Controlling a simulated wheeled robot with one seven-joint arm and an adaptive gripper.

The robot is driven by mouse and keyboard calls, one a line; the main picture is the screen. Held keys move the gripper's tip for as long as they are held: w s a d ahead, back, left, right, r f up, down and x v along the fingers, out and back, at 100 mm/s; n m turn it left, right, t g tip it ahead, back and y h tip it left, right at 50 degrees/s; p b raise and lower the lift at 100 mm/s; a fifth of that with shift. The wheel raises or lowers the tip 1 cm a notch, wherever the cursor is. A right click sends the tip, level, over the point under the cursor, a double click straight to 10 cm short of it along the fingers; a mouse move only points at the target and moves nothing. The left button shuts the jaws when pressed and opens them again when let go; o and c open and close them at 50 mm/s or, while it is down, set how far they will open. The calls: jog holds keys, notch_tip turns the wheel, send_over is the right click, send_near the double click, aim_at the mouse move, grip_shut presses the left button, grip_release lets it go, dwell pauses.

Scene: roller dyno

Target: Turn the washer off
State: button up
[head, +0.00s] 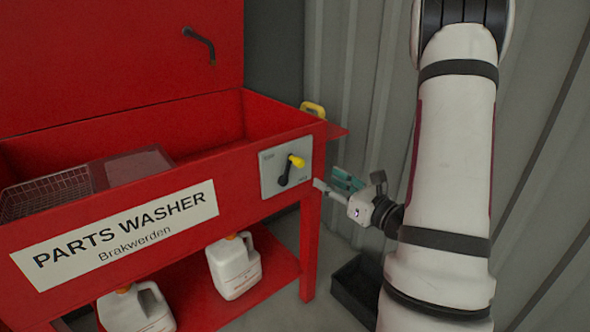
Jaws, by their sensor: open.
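The red parts washer (250,202) stands at the left with its lid raised. On the right end of its front is a grey switch plate (273,184). A lever with a black arm and a yellow knob (297,160) is on this plate, pointing up and to the right. The small lettering on the plate is too small to read. My gripper (327,178) is just to the right of the plate, apart from the lever. Its fingers point left toward the plate. It is open and holds nothing.
A yellow handle (313,109) sits on the washer's right rim. A wire basket (48,190) lies in the basin. White jugs (234,265) stand on the lower shelf. A dark bin (356,288) is on the floor below my gripper. A corrugated grey wall (350,80) is behind.

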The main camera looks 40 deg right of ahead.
aim_at(302, 164)
jog(key=w+b, duration=0.2)
jog(key=w, duration=0.4)
jog(key=w+b, duration=0.2)
jog(key=w, duration=0.4)
jog(key=shift+w+a, duration=0.2)
jog(key=shift+w, duration=0.1)
jog(key=shift+c, duration=0.2)
grip_shut()
